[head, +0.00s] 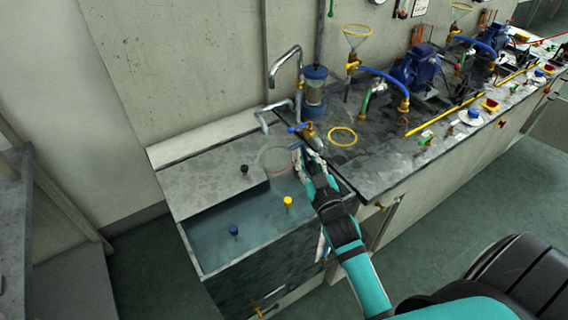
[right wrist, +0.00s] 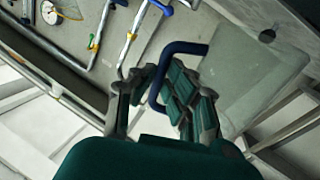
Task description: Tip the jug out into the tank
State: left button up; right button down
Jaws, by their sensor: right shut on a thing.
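The clear jug (head: 276,160) shows in the head view over the back right part of the tank, faint against the grey behind it. Its blue handle (right wrist: 182,47) shows in the right wrist view, with the jug's see-through body (right wrist: 245,85) beyond it. My right gripper (head: 303,155) is shut on the handle. I cannot tell how far the jug is tilted or what it holds. The tank (head: 188,240) is an open basin with bluish water, at the left end of the bench. My left gripper is not in view.
A bent metal tap (head: 285,62) and a blue-capped glass cylinder (head: 314,88) stand behind the jug. A yellow ring (head: 342,136) lies on the bench. Pumps and hoses fill the bench rightward.

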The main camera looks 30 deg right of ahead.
jog(key=shift+r, duration=0.15)
notch_tip(320, 180, up, 5)
jog(key=p, duration=0.5)
dwell(0.5)
